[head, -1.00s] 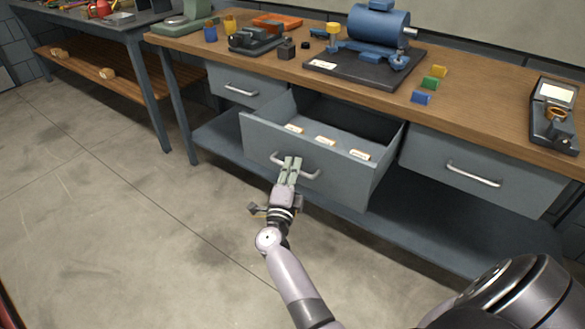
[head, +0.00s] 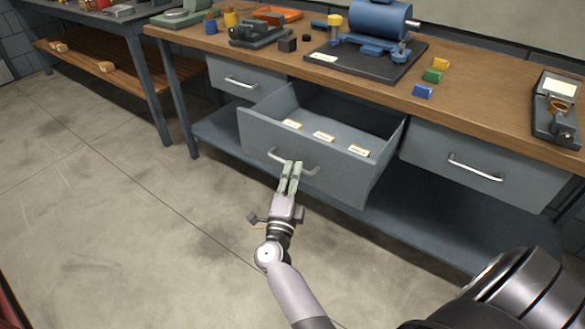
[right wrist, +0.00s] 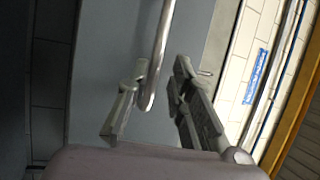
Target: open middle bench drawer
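The middle bench drawer (head: 328,182) is pulled well out from under the wooden benchtop, with its inside visible. Its curved metal handle (head: 311,172) is on the front panel. My right gripper (head: 293,166) is at the handle, with its fingertips near the bar. In the right wrist view my right gripper (right wrist: 155,88) has its fingers spread apart, and the end of the handle (right wrist: 157,60) lies between and beyond the tips, not clamped. My left gripper is not in view.
Several small labelled pieces lie in the drawer, one near its right side (head: 358,151). The left drawer (head: 228,76) and right drawer (head: 470,165) are shut. A blue motor (head: 370,20) stands on the benchtop (head: 480,95). The floor (head: 130,230) in front is clear.

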